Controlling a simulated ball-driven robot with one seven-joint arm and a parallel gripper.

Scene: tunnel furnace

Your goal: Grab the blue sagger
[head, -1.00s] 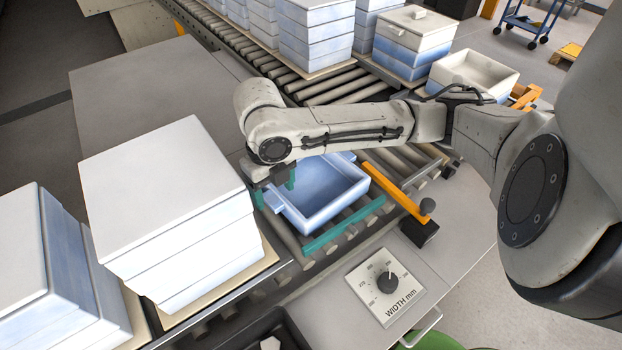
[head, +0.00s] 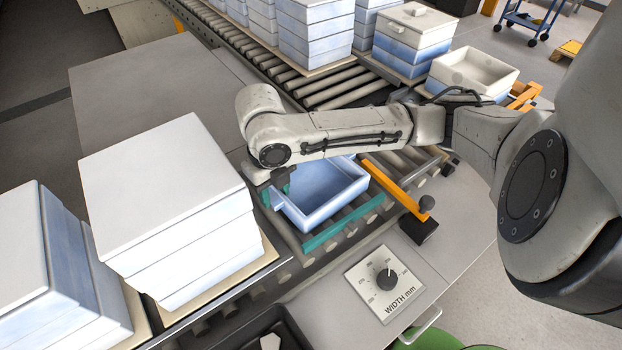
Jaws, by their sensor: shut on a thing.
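The blue sagger (head: 326,205) is an open, shallow, pale-blue tray. It sits on the rollers in the middle of the head view, between green guide bars. My gripper (head: 277,188) is at its left end, under my wrist, and is shut on the sagger's left end. The wrist hides part of the sagger's far and left edges, and the exact contact of the fingers is hard to see.
A tall stack of white-blue saggers (head: 165,185) stands close on the left. An orange bar (head: 395,187) lies just right of the sagger. A width dial (head: 386,279) is in front. More stacks (head: 315,35) stand on the rear rollers.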

